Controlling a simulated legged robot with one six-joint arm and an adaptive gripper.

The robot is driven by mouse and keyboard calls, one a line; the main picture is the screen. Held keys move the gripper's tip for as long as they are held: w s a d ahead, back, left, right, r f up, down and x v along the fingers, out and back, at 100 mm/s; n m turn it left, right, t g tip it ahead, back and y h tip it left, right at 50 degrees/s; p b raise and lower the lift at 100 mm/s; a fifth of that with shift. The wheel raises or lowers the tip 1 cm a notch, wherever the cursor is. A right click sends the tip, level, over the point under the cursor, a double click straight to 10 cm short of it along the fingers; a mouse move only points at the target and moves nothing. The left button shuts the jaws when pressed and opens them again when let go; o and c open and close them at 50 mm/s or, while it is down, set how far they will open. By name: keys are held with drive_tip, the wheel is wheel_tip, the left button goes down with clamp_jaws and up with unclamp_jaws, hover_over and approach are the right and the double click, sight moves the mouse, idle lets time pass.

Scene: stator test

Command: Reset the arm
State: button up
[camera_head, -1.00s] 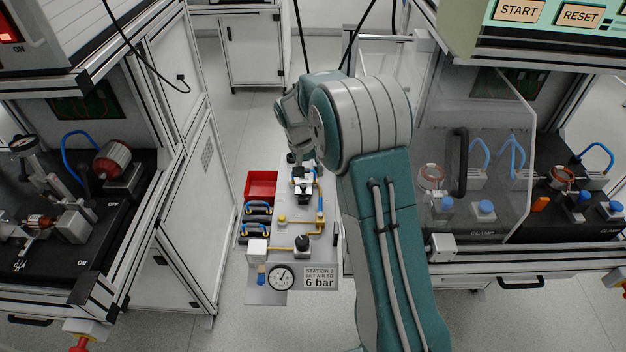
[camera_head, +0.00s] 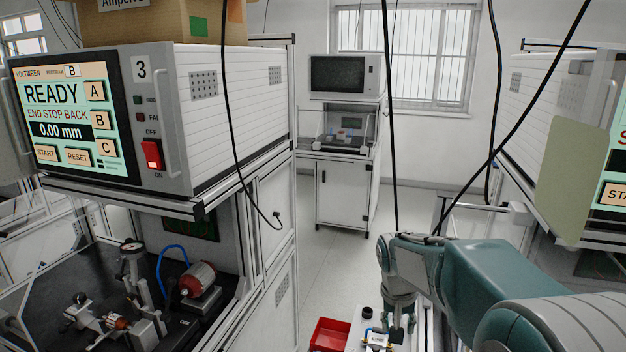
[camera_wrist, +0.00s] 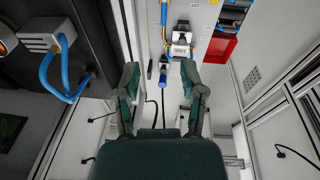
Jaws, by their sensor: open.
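My gripper shows in the wrist view (camera_wrist: 160,80), its two dark green fingers apart with nothing between them. Beyond the fingers, the white station panel (camera_wrist: 183,18) with its fittings and blue hose lies at a distance. In the head view my teal and grey arm comes in from the lower right. Its end (camera_head: 398,312) points down above the far part of the station panel (camera_head: 362,315).
A red bin (camera_head: 330,334) stands beside the panel. A bench with a tester (camera_head: 155,105) reading READY and 0.00 mm fills the left. Another bench (camera_head: 575,110) stands at the right. Black cables (camera_head: 390,120) hang near my arm. The aisle floor (camera_head: 335,250) is clear.

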drive_tip(key=s+r+n+t, duration=0.1)
drive_tip(key=s+r, duration=0.1)
drive_tip(key=s, duration=0.6)
drive_tip(key=s+a+r+t+y, duration=0.1)
drive_tip(key=s+r+t, duration=0.1)
drive_tip(key=s, duration=0.5)
drive_tip(key=s+r+n+t, duration=0.1)
drive_tip(key=s+r, duration=0.2)
drive_tip(key=s, duration=0.5)
drive_tip(key=shift+s+a+r+n, duration=0.25)
drive_tip(key=shift+s+a+n, duration=0.05)
drive_tip(key=shift+a, duration=0.1)
